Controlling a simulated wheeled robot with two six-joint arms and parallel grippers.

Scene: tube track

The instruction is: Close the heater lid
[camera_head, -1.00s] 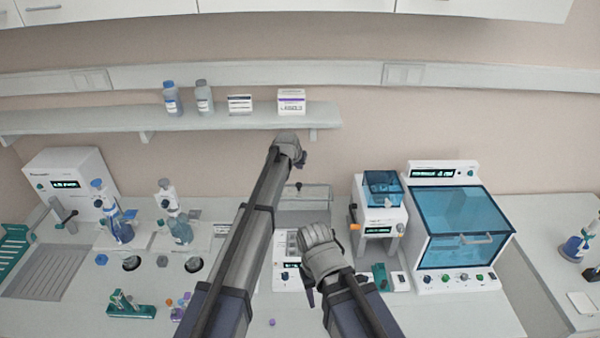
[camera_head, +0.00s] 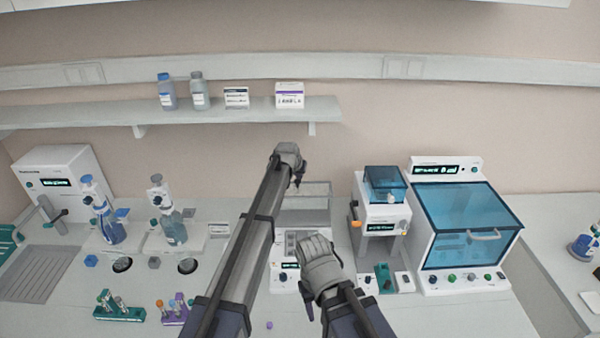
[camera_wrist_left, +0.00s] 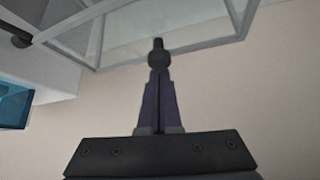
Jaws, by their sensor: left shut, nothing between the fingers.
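The heater (camera_head: 291,252) is a white block unit with a grey well plate on the middle of the bench. Its clear, grey-framed lid (camera_head: 318,188) stands raised at the back. My left gripper (camera_head: 299,178) is shut and empty, at the upper left of the lid. In the left wrist view, its closed fingertips (camera_wrist_left: 158,50) overlap the lid's clear panel (camera_wrist_left: 190,35); I cannot tell whether they touch it. My left arm hides the heater's left side. My right gripper (camera_head: 308,300) is low in front of the heater, and its fingers are mostly hidden.
A small device with a blue lid (camera_head: 385,185) and a larger blue-windowed cabinet (camera_head: 465,225) stand to the right. A shelf (camera_head: 200,115) with bottles and boxes is above on the wall. Flasks and tube racks (camera_head: 120,312) stand at left.

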